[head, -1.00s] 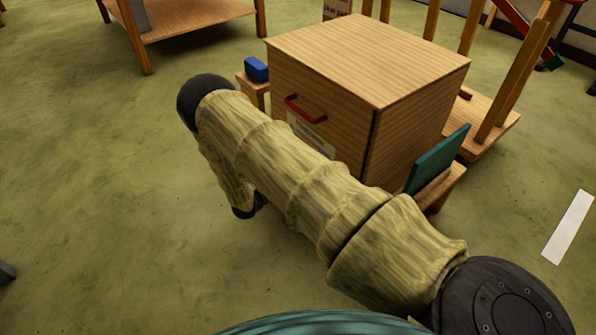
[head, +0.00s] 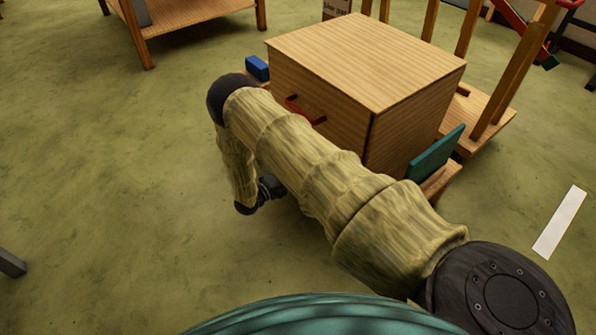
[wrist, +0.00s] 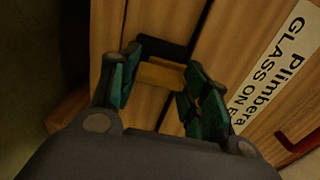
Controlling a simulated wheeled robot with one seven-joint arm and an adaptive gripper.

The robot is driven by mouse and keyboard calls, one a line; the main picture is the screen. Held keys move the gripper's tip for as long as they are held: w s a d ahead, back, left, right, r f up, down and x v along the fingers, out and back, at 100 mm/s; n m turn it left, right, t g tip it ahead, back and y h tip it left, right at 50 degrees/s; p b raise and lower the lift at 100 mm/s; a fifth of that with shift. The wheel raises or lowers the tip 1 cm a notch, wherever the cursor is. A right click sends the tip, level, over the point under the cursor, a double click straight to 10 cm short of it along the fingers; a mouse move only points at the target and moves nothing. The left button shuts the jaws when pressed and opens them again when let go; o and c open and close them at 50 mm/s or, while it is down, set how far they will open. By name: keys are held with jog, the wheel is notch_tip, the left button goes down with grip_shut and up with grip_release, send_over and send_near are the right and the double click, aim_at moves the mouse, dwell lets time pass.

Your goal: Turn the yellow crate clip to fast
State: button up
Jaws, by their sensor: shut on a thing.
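The yellow crate clip (wrist: 160,76) shows in the wrist view as a short yellow bar on the wooden crate's face, beside a dark piece (wrist: 164,48). My gripper (wrist: 163,88) has its teal-padded fingers on either side of the clip and is shut on it. The wooden crate (head: 365,50) stands ahead in the head view. There my arm covers the lower part of its front, and the clip and fingertips are hidden. Which way the clip is set is hard to tell.
The crate has a red handle (head: 304,110) and a white label (wrist: 272,62), partly readable. A teal panel (head: 437,153) leans by its right side, and a blue block (head: 257,68) sits at its left. Open green floor (head: 110,200) lies to the left.

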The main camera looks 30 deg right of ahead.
dwell(0.4)
jog(key=o, duration=1)
jog(key=a, duration=0.8)
jog(key=s+a, duration=0.1)
jog(key=a, duration=0.3)
